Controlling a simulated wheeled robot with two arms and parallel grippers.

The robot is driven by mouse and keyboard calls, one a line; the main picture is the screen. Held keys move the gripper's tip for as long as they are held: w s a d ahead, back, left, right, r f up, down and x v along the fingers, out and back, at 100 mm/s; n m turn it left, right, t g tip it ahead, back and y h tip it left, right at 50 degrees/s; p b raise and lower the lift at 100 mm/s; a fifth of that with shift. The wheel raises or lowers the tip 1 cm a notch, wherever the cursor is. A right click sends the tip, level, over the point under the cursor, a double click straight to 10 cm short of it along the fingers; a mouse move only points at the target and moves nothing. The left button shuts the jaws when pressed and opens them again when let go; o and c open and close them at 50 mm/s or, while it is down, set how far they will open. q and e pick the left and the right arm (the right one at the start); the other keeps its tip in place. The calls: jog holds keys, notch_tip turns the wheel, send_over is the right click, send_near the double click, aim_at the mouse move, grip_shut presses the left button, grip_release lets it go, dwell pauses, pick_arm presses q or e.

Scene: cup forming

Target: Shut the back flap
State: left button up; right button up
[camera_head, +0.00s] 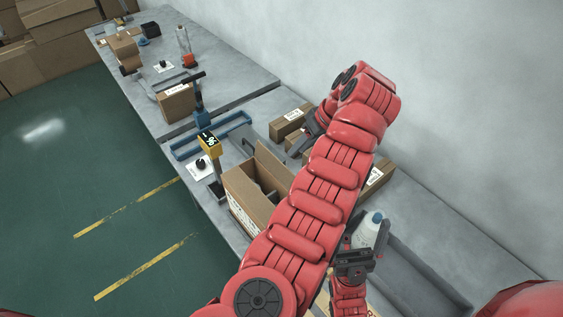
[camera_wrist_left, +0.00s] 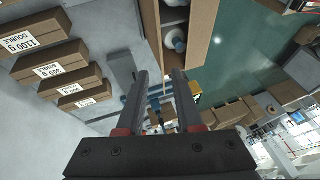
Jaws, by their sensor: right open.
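An open cardboard box (camera_head: 245,197) stands on the grey table in the head view, with a raised flap (camera_head: 268,168) on its far side. My left arm crosses in front and hides the box's right part. My left gripper (camera_head: 312,124) is beyond the box near the wall side, partly hidden by its arm. In the left wrist view its fingers (camera_wrist_left: 160,75) are apart and empty; the box (camera_wrist_left: 203,32) is beyond them at the top, with white round items inside. My right gripper (camera_head: 356,258) is open, beside a white bottle (camera_head: 367,230).
Small labelled cartons (camera_head: 290,122) lie along the wall side; several also show in the left wrist view (camera_wrist_left: 62,63). A grey tray (camera_head: 415,272) is at the lower right.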

aim_at(283, 165)
pick_arm(q)
jog(key=p+x, duration=0.4)
jog(key=x, duration=0.6)
jog(key=shift+a+r, duration=0.1)
jog(key=shift+a, duration=0.05)
jog(key=shift+a+f, duration=0.15)
jog(key=shift+f, duration=0.35)
jog(key=shift+c, duration=0.2)
grip_shut()
dwell(0.4)
